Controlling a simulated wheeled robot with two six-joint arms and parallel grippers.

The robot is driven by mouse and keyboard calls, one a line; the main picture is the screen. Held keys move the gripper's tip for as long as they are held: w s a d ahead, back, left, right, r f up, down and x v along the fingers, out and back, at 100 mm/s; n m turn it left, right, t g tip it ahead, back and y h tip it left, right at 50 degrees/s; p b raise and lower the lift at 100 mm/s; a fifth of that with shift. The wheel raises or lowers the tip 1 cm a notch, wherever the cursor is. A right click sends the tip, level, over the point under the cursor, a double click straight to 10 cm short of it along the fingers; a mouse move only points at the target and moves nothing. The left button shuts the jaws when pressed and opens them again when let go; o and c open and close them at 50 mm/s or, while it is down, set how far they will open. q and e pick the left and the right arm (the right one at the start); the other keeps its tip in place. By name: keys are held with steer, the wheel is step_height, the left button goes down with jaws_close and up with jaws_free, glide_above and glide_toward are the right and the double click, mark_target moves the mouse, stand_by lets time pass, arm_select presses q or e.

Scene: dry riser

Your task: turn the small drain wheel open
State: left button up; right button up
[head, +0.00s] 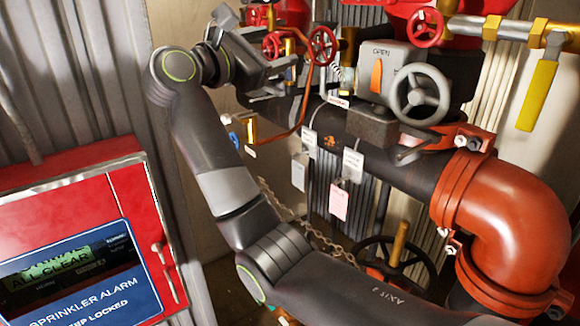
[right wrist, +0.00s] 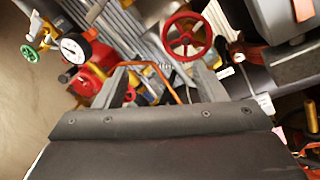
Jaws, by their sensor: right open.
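A small red handwheel (head: 322,45) stands on the pipework at the top of the head view. A small red handwheel (right wrist: 187,36) also shows in the right wrist view, ahead of and above the right-hand finger. I take it as the drain wheel, though other small wheels are near and no label is readable. My right gripper (head: 288,68) is just left of and below the wheel in the head view. In the right wrist view its two fingers (right wrist: 160,84) are spread, with nothing gripped between them. The wheel appears apart from the fingers. My left gripper is not in view.
A grey box marked OPEN (head: 385,70) with a grey handwheel (head: 420,95) sits to the right on the black pipe. A thin copper tube (head: 297,118) runs close to my gripper. A red alarm panel (head: 85,235) is at lower left. A gauge (right wrist: 76,48) is at left.

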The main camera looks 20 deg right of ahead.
steer(key=s+d+f+n+t+h, duration=0.1)
steer(key=d+f+n+t+h, duration=0.4)
steer(key=n+t, duration=0.45)
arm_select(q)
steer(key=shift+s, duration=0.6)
arm_select(e)
steer(key=s+a+f+n+t+y, duration=0.1)
steer(key=f+n+t+y, duration=0.1)
steer(key=f+n+y, duration=0.6)
steer(key=s+a+f+n+t+y, duration=0.1)
steer(key=s+f+n+t+y, duration=0.1)
steer(key=f+n+y, duration=0.7)
steer(key=shift+s+a+n+t+y, duration=0.3)
steer(key=shift+n+t+y, duration=0.25)
steer(key=shift+n+y, duration=5.15)
steer(key=n+h, duration=0.3)
steer(key=shift+w, duration=0.1)
